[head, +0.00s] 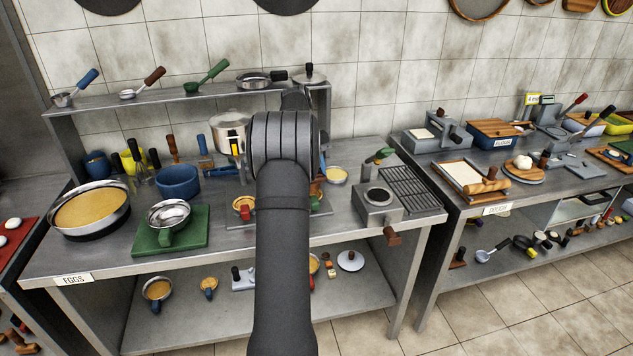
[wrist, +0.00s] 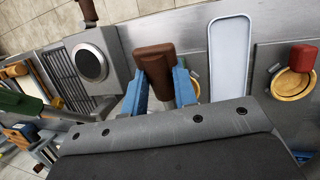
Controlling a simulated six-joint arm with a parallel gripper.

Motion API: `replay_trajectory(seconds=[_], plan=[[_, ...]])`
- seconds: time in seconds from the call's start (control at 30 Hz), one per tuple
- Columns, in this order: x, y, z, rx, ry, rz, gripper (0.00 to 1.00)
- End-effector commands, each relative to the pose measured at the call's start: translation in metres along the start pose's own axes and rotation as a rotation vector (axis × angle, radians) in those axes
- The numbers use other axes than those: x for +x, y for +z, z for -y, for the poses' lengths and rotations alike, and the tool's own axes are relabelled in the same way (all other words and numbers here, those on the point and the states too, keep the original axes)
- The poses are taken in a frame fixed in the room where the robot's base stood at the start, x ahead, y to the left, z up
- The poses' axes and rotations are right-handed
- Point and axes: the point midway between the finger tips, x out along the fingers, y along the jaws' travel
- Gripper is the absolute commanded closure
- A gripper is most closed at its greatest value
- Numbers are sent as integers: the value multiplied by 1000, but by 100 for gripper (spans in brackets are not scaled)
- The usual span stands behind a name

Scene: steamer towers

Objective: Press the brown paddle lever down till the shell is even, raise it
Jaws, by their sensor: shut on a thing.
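In the wrist view, the brown paddle lever (wrist: 154,62) is a thick, dark brown block. It sits between the two blue fingers of my gripper (wrist: 160,85), which are shut on it. The lever's lower end is hidden by the gripper body. In the head view, my arm hides the gripper and the lever. A round orange-tan shell (wrist: 291,84) with a red block on it lies to the right of the gripper in the wrist view, apart from the fingers. It seems to be the one left of my arm in the head view (head: 243,206).
A pale blue-white strip (wrist: 231,55) lies right beside the gripper. A grey burner box (wrist: 97,65) stands close on its left; it also shows in the head view (head: 378,206). A green board (head: 170,232) with a steel bowl and a blue bowl (head: 178,181) stand left on the counter.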

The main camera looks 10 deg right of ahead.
Motion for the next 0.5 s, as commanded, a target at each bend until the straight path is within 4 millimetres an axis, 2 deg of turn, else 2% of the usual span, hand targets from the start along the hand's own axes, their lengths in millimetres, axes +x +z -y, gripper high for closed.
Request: replay_trajectory(seconds=[0.23,0.5], plan=[[-20,-5,-4,-13,2,63,100],[-24,-4,-5,-17,1,82,100]])
